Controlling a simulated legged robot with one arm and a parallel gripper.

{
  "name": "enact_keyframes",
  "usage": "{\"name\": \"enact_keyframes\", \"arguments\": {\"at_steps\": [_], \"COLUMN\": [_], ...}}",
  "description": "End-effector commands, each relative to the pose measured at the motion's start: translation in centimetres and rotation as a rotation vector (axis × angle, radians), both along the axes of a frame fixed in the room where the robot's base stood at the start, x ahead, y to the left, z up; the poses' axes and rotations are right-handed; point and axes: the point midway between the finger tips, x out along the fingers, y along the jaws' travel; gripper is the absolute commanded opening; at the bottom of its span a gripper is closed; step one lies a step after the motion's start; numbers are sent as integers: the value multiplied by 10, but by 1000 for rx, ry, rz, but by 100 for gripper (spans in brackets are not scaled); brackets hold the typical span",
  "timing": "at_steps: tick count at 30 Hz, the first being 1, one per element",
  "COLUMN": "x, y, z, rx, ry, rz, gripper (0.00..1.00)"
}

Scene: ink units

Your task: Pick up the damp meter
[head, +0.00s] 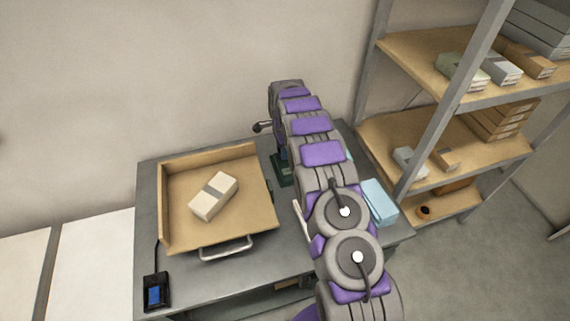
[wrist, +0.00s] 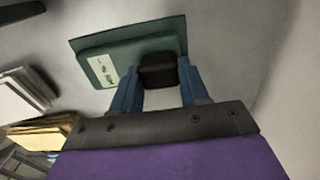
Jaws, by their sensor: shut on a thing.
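My gripper (wrist: 158,84) shows in the wrist view, with its two blue fingers on either side of a small dark block (wrist: 158,71). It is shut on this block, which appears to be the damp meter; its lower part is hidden. Right beside the block is a green box or stand with a white label (wrist: 98,68). I cannot tell whether the block still touches it. In the head view the green stand (head: 283,171) shows partly at the back of the grey table, and my arm hides most of the gripper area.
A wooden tray (head: 178,222) with a metal handle holds a banded pale bundle (head: 214,197). A black device with a blue screen (head: 156,291) and a cable is at the table's front left. Light blue boxes (head: 379,202) stand at right, near a shelf rack (head: 424,186).

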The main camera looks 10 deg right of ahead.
Motion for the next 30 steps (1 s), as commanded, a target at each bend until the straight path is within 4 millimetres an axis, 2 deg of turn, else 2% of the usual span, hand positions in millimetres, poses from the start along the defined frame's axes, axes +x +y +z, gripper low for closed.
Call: {"name": "enact_keyframes", "arguments": {"at_steps": [1,11,23,26,30], "x": [0,0,0,0,0], "y": [0,0,0,0,0], "z": [0,0,2,8,26], "rx": [0,0,0,0,0], "ry": [0,0,0,-1,-1], "rz": [0,0,0,0,0], "gripper": [30,0,0,0,0]}}
